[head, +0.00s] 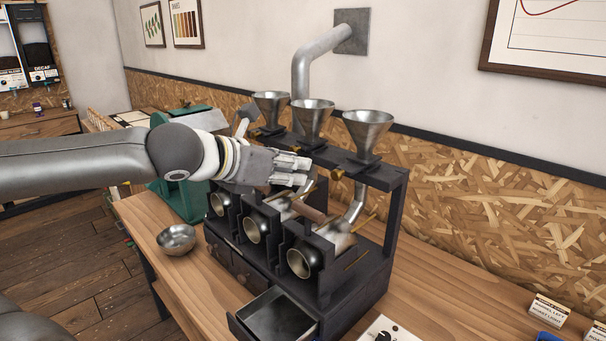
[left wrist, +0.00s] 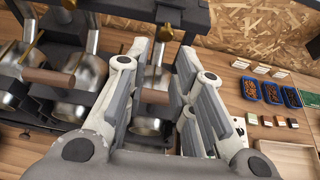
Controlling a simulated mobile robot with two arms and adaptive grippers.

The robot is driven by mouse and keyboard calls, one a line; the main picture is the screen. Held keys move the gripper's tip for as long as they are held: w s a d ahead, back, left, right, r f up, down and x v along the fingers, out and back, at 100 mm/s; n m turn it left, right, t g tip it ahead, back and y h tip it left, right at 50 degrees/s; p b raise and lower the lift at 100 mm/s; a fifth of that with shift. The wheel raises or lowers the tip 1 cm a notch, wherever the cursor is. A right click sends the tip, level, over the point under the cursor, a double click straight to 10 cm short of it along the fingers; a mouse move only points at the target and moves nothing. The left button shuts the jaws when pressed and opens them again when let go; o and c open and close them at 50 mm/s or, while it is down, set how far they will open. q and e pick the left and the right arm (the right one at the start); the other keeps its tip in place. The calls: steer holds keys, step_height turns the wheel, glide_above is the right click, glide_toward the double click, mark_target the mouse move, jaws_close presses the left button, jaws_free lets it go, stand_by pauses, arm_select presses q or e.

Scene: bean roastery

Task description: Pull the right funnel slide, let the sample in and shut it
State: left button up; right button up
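The black sample roaster (head: 400,215) stands on the wooden bench with three metal funnels in a row on top. The right funnel (head: 368,130) has a brass slide knob (head: 337,174) at its base, on the front of the top rail. The knob looks pushed in close to the rail. My left gripper (head: 303,170) is in front of the rail, a little left of this knob and apart from it. In the left wrist view its fingers (left wrist: 163,58) are spread with nothing held; a barrel (left wrist: 147,125) shows between them. My right gripper is not in view.
Three metal barrels, such as the front right one (head: 303,260), sit below the funnels with wooden handles and brass rods. An open drawer (head: 320,325) juts out at the front. A metal bowl (head: 176,239) stands left. Blue trays (left wrist: 270,92) of beans lie to the right.

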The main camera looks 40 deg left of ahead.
arm_select(q)
steer(key=shift+a+r+g, duration=0.1)
steer(key=shift+a+g, duration=0.2)
steer(key=shift+a, duration=0.15)
steer(key=shift+c, duration=1.2)
steer(key=shift+s+a+r+g+b, duration=0.1)
steer(key=shift+s+a+g+b, duration=0.2)
steer(key=shift+g, duration=0.1)
jaws_close()
steer(key=w+f+p, duration=0.1)
steer(key=f, duration=0.1)
steer(key=w+d+f+g+p, duration=0.1)
steer(key=w+p, duration=0.1)
steer(key=w+d+f+g+p, duration=0.1)
steer(key=f+p, duration=0.1)
steer(key=shift+w+d+f+m+h, duration=0.1)
steer(key=shift+w+f+m+h, duration=0.2)
steer(key=shift+h, duration=0.1)
steer(key=shift+w+d+f+p, duration=0.1)
steer(key=shift+w+p, duration=0.95)
steer(key=shift+p, duration=0.05)
steer(key=shift+w+d+p, duration=0.1)
steer(key=shift+w+p, duration=0.95)
steer(key=shift+p, duration=0.05)
